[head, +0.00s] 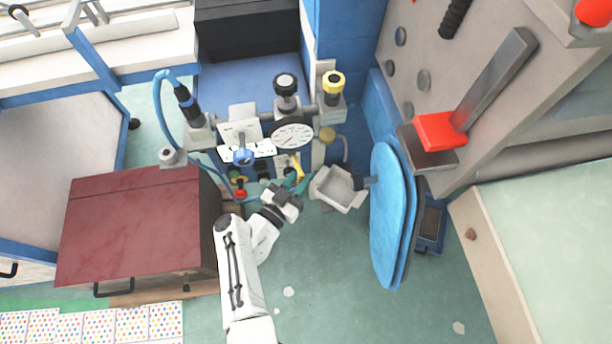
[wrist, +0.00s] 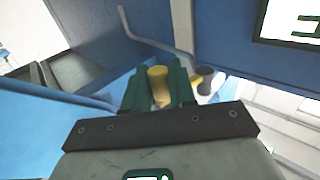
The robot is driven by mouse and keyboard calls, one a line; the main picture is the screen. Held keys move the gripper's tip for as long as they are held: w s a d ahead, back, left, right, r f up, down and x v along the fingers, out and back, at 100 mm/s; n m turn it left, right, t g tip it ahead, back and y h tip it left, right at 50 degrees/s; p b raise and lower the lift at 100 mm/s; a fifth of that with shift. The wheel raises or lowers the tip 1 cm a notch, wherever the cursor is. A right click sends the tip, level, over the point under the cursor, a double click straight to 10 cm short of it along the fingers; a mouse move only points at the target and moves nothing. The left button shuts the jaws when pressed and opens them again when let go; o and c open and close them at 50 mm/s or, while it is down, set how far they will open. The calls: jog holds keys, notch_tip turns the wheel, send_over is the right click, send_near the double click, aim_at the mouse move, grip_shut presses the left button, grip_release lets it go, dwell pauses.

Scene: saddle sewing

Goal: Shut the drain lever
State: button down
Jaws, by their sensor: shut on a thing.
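The drain lever (head: 298,167) shows as a small yellow handle low on the pipework in the head view, partly hidden by my gripper. My gripper (head: 299,182) reaches it from below with its teal fingers. In the wrist view, the yellow handle of the drain lever (wrist: 158,84) stands between the two dark green fingers of my gripper (wrist: 158,72). The fingers are shut on it, one on each side. The lever's pivot and its exact angle are hard to make out.
A grey basin (head: 338,188) is close right of my gripper, beside a blue padded panel (head: 388,215). A dark red box (head: 135,225) stands left. Green floor (head: 320,280) lies open below.

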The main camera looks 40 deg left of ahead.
jog(key=shift+s+a+m+h+b, duration=0.2)
jog(key=shift+s+m+h+b, duration=0.1)
jog(key=shift+m+h+b, duration=0.5)
jog(key=shift+s+a+m+h+b, duration=0.25)
jog(key=shift+m+h+b, duration=0.25)
jog(key=shift+h, duration=0.6)
jog(key=c, duration=1.1)
grip_release()
jog(key=shift+o, duration=0.2)
jog(key=s+a+p, duration=0.1)
jog(key=s, duration=0.9)
jog(key=shift+s+a, duration=0.2)
jog(key=shift+s, duration=0.2)
